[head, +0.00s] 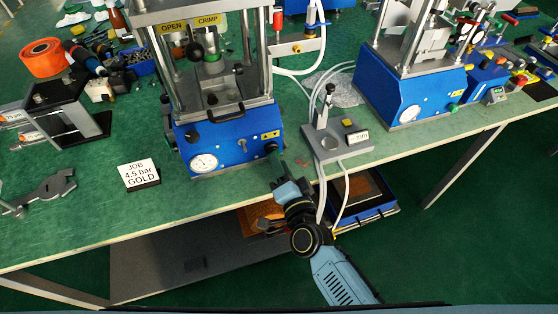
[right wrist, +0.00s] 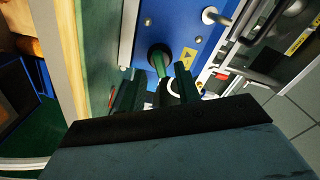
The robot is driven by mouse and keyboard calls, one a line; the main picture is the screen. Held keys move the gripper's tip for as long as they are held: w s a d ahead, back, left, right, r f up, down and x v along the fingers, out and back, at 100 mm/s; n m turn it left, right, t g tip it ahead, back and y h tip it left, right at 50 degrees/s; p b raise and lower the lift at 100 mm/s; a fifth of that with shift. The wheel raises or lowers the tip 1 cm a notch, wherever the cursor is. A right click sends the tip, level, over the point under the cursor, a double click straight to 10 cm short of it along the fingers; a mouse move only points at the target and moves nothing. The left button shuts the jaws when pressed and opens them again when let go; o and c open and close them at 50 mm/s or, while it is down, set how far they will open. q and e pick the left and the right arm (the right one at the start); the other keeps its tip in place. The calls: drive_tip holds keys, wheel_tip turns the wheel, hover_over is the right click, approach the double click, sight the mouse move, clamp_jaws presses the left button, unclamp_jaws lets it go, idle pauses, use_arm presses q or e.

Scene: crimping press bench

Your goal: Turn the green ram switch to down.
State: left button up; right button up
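The blue crimping press (head: 228,130) stands on the green bench. A dark green knob, which I take to be the ram switch (head: 271,148), sticks out at the right of its front, below a yellow warning label. In the right wrist view the green switch (right wrist: 160,54) lies ahead of and between my fingertips; I cannot tell whether they touch it. Its up or down setting is not readable. My right gripper (head: 277,177) is just below the switch in the head view. Its fingers stand apart, open, in the right wrist view (right wrist: 156,74). My left gripper is not in view.
A grey stand with white hoses (head: 325,145) is close to the right of my gripper. A job card (head: 139,174) and a metal clamp (head: 42,194) lie on the left. A second blue press (head: 405,95) stands at the right. The bench's front edge is beneath my arm.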

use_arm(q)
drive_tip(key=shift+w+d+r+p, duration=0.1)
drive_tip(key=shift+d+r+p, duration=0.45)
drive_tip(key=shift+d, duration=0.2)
use_arm(e)
drive_tip(key=v, duration=1.2)
drive_tip(key=shift+r, duration=0.1)
